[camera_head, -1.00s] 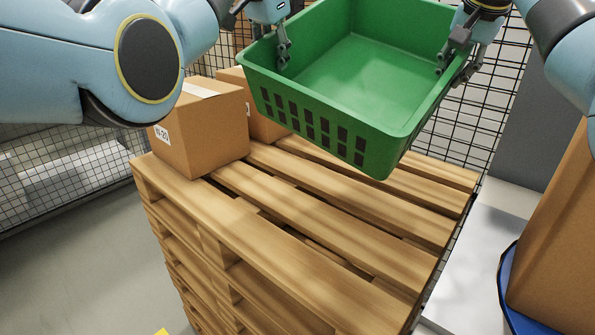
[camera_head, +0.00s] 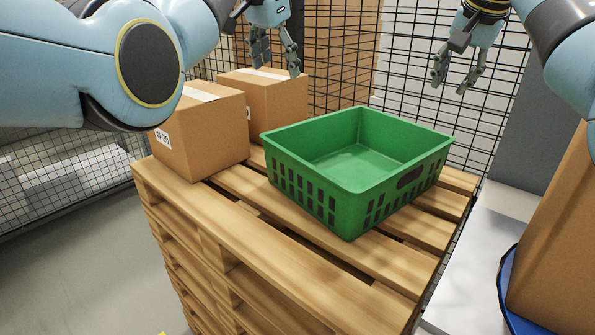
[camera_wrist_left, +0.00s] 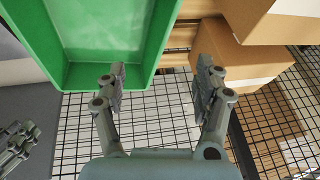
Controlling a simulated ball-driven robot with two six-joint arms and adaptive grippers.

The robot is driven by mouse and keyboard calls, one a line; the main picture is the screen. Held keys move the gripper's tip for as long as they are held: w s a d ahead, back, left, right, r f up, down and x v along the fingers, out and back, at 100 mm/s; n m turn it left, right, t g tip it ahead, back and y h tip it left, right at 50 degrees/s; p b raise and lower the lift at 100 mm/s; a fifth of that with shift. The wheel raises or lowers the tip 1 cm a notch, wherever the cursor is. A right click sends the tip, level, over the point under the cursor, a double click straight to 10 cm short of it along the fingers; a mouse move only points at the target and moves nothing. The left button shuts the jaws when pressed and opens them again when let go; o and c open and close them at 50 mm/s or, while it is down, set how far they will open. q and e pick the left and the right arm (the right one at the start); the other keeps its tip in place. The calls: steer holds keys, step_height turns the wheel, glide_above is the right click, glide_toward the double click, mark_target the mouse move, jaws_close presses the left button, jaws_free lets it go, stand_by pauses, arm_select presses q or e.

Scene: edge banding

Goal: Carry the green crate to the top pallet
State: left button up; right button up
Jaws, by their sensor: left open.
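The green crate (camera_head: 318,204) sits upright and empty on the slats of the top wooden pallet (camera_head: 285,248), right of two cardboard boxes. My left gripper (camera_head: 276,72) is open and empty above the crate's far left side, apart from it. In the left wrist view its two fingers (camera_wrist_left: 160,85) are spread, with the crate's rim (camera_wrist_left: 150,60) beyond the left finger. My right gripper (camera_head: 452,88) is open and empty above and behind the crate's right corner, apart from it.
A cardboard box (camera_head: 203,135) stands on the pallet's left corner, and another box (camera_head: 268,100) stands behind it. A wire mesh fence (camera_head: 415,95) runs behind the pallet. A large cardboard box (camera_head: 560,250) stands at the right. The pallet's front slats are clear.

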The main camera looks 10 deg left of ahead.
arm_select(q)
steer(key=v, duration=1.1)
steer(key=shift+r, duration=0.45)
arm_select(e)
steer(key=o, duration=0.8)
steer(key=v, duration=1.2)
